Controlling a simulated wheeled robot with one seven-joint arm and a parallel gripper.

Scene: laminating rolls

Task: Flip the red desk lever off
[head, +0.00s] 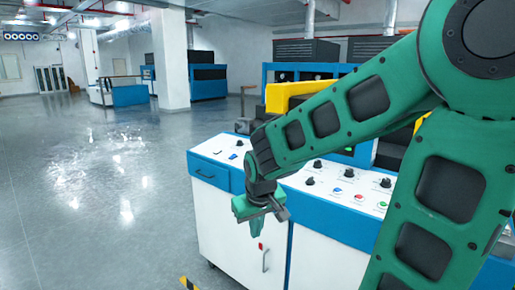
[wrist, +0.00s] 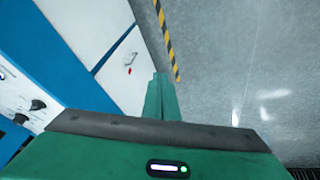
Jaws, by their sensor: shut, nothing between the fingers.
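A small red lever-like piece (head: 261,246) sits on the white front of the blue-topped desk (head: 223,222), beside a grey handle. It also shows in the wrist view as a small red spot (wrist: 130,71) on the white panel, left of my fingers. My green gripper (head: 257,230) points down in front of the desk front, just above the red piece in the head view. In the wrist view my gripper (wrist: 161,78) has its fingers together with nothing between them. The fingers look apart from the red piece. Its exact position is too small to tell.
The desk top carries a control panel (head: 318,180) with black knobs and coloured buttons. A yellow-black striped floor line (wrist: 167,40) runs past the desk. Open grey floor (head: 100,200) lies to the left. A white pillar (head: 170,60) and blue machines stand farther back.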

